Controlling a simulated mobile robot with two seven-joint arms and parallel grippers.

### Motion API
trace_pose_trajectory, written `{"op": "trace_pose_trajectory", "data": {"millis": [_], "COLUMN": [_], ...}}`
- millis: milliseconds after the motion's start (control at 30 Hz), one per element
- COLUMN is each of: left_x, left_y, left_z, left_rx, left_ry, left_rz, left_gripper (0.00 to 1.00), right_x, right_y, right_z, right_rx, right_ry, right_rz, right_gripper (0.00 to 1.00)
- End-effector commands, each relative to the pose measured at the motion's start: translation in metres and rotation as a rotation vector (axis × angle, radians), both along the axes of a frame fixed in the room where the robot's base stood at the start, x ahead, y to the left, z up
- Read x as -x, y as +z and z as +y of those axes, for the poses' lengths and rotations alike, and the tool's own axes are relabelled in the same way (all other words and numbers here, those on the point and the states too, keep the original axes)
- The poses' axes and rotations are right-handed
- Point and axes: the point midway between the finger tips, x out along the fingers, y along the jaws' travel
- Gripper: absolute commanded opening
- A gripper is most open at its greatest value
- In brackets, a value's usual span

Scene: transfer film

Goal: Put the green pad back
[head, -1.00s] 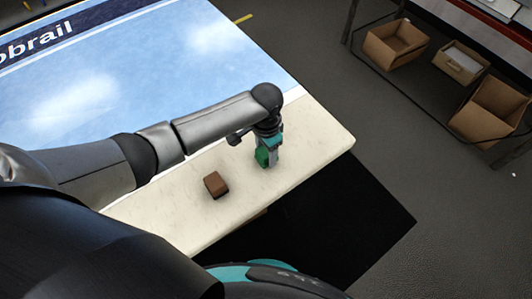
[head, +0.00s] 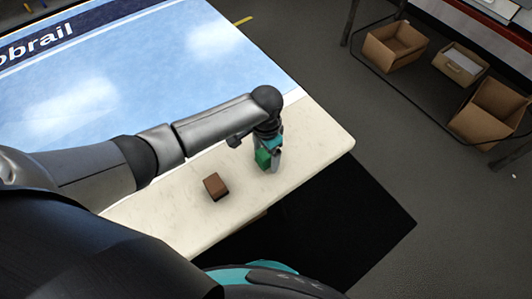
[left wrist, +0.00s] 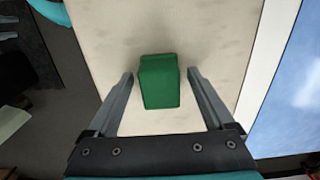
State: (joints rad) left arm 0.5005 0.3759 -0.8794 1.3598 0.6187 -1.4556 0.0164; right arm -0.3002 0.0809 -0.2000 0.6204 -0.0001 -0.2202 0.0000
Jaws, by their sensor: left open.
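The green pad (left wrist: 159,82) is a small green block on the pale tabletop, and it also shows in the head view (head: 262,158), partly hidden by my gripper. My left gripper (head: 268,168) is over it, pointing down. In the left wrist view my left gripper (left wrist: 161,76) is open, with one finger on each side of the pad and a gap between the pad and each finger. My right gripper is in neither view.
A brown block (head: 216,186) lies on the pale table (head: 318,140), left of the gripper. A blue printed panel (head: 150,70) covers the far part. Cardboard boxes (head: 395,45) sit on a low rack at the upper right. The table's right end is clear.

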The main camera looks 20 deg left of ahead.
Motion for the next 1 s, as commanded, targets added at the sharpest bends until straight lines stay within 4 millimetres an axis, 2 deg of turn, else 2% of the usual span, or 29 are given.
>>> {"op": "trace_pose_trajectory", "data": {"millis": [167, 400, 600, 767, 1000], "left_x": [-0.001, -0.001, -0.001, -0.001, -0.001], "left_y": [0.029, 0.082, 0.112, 0.121, 0.121], "left_z": [0.0, 0.0, 0.0, 0.0, 0.0], "left_rx": [0.001, 0.002, 0.002, 0.001, 0.001], "left_ry": [-0.002, -0.002, -0.001, -0.001, 0.0], "left_rz": [-0.004, -0.004, -0.002, -0.001, -0.001], "left_gripper": [0.86, 0.86, 0.86, 0.86, 0.86], "right_x": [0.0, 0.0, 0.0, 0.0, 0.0], "right_y": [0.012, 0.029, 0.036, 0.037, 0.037], "right_z": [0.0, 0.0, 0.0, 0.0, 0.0], "right_rx": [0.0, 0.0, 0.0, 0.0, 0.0], "right_ry": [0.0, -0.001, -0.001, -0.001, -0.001], "right_rz": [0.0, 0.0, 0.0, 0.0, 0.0], "right_gripper": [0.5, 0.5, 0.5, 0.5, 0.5]}}
